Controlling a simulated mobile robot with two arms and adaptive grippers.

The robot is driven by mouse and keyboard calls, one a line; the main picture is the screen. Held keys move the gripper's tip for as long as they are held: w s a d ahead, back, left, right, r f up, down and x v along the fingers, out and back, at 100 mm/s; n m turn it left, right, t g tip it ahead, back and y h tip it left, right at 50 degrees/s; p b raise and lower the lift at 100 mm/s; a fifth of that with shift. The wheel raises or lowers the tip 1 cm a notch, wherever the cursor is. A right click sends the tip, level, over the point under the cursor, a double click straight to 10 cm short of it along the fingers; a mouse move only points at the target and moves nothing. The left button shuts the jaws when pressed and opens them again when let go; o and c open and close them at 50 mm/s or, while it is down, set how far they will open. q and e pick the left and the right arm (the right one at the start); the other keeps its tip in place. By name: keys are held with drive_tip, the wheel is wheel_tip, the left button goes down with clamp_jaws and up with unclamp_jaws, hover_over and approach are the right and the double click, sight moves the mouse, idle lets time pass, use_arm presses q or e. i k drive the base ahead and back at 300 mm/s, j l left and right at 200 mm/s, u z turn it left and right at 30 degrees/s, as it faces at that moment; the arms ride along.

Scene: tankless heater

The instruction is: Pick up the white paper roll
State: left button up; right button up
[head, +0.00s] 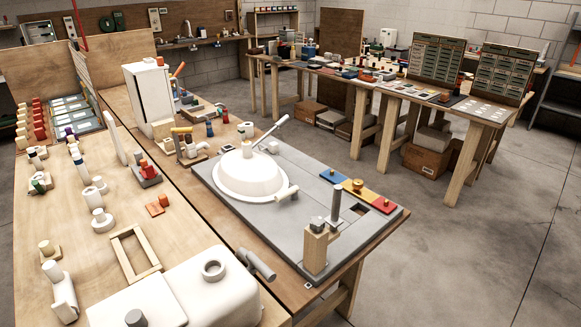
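Several white, roll-like pieces stand on the wooden bench at the left, and I cannot tell for sure which is the paper roll. One white cylinder with a round opening in its top (92,196) stands near the middle of this bench. Another white cylindrical piece on a wider base (102,219) stands just in front of it. Smaller pale cylinders stand farther back and nearer the left edge. Neither of my grippers can be made out in the head view.
The wooden bench (75,265) also holds a rectangular wooden frame (134,252) and orange blocks (157,205). A grey board (225,197) with a white dome (250,178) lies to the right. Open concrete floor (460,250) lies beyond; a crowded table stands at the back.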

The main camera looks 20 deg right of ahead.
sight(248, 130)
drive_tip(key=i+l+z, duration=0.2)
drive_tip(key=l, duration=0.25)
drive_tip(key=l+z, duration=0.25)
drive_tip(key=l, duration=0.2)
drive_tip(key=i+l+z, duration=0.8)
drive_tip(key=l, duration=0.15)
drive_tip(key=i+l+z, duration=0.45)
drive_tip(key=i+z, duration=0.4)
drive_tip(key=i+l+u, duration=0.2)
drive_tip(key=i, duration=0.4)
drive_tip(key=i+u, duration=0.25)
drive_tip(key=i, duration=0.3)
drive_tip(key=i+j+u, duration=0.2)
drive_tip(key=u, duration=0.2)
drive_tip(key=i+j+u, duration=0.1)
drive_tip(key=i+u, duration=0.5)
drive_tip(key=u, duration=0.2)
drive_tip(key=i+l+u, duration=0.1)
drive_tip(key=i+u, duration=0.3)
drive_tip(key=i+l+u, duration=0.1)
drive_tip(key=u, duration=0.35)
drive_tip(key=i+l, duration=0.05)
drive_tip(key=i, duration=0.05)
